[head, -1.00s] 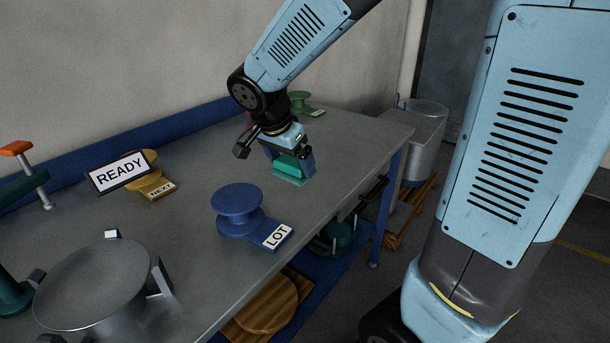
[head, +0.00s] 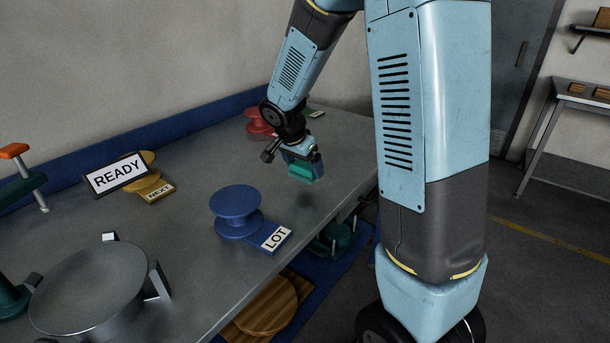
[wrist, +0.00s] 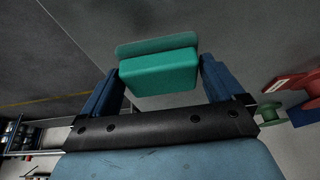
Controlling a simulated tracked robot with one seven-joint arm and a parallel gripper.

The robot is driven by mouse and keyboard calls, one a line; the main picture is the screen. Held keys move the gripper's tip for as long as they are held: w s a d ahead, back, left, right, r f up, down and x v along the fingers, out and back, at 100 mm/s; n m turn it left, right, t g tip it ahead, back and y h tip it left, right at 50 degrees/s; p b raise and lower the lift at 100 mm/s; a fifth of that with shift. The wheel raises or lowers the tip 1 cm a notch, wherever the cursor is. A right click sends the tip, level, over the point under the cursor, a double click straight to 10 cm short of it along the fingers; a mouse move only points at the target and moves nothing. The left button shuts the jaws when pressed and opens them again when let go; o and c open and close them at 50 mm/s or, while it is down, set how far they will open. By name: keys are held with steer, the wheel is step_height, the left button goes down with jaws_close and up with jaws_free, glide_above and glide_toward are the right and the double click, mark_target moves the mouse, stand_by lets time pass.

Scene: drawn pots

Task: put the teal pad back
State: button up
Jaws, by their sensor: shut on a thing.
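The teal pad (head: 301,172) is a small block with a thinner, wider plate on one side. My gripper (head: 304,168) is shut on it, above the far right part of the grey table. In the head view my fingers hide part of the pad, and I cannot tell exactly how high it is above the table. In the wrist view the teal pad (wrist: 160,73) sits between the two blue fingers of my gripper (wrist: 160,82), with its plate on the far side.
A blue spool (head: 236,210) with a LOT tag (head: 277,238) stands mid-table. A red spool (head: 259,122) is behind my gripper. A yellow spool (head: 150,182), a READY sign (head: 117,174) and a metal pot (head: 88,288) are at left. The table's right side is mostly clear.

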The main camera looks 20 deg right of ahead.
mark_target(304, 174)
steer(key=shift+w+d+f, duration=0.25)
steer(key=shift+w+f, duration=0.1)
steer(key=shift+f, duration=0.3)
step_height(304, 174, down, 3)
steer(key=shift+r, duration=0.1)
steer(key=o, duration=0.7)
steer(key=shift+r, duration=0.1)
